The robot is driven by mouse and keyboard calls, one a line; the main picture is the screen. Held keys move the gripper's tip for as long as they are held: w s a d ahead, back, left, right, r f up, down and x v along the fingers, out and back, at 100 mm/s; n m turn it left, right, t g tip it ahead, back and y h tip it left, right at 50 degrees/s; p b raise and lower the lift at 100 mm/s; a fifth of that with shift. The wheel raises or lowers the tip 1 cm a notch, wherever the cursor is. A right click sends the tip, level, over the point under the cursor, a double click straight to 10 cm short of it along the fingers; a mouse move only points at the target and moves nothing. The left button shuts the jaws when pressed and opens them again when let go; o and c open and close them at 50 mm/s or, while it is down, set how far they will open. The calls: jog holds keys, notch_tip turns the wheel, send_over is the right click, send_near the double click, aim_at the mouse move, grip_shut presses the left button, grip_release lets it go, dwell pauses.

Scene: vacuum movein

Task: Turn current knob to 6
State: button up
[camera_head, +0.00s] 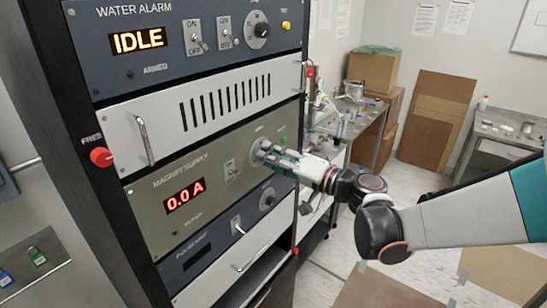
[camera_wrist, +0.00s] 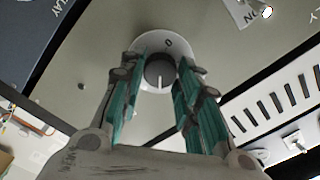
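The magnet supply panel (camera_head: 220,160) is olive green, and its red display (camera_head: 184,195) reads 0.0 A. Its upper knob is the current dial as far as I can tell; its label is not readable. In the wrist view the grey knob (camera_wrist: 160,73) sits on a white dial plate (camera_wrist: 152,42), with a 0 near the plate's top and a pale pointer line on the knob. My gripper (camera_wrist: 161,66) has its teal fingers on either side of the knob, apart; contact is unclear.
A switch (camera_head: 230,171) is left of the dial, and another knob (camera_head: 267,199) is below it. The water alarm panel (camera_head: 150,75) reads IDLE above. A red FIRE-side button (camera_head: 101,157) is on the rack's left edge. A cluttered bench (camera_head: 368,125) stands behind my arm.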

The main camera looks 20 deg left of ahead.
jog(key=shift+c, duration=0.4)
jog(key=shift+m+b, duration=0.75)
jog(key=shift+m, duration=0.85)
jog(key=o, duration=1.1)
jog(key=shift+c, duration=0.2)
jog(key=v, duration=1.2)
jog(key=shift+f, duration=0.2)
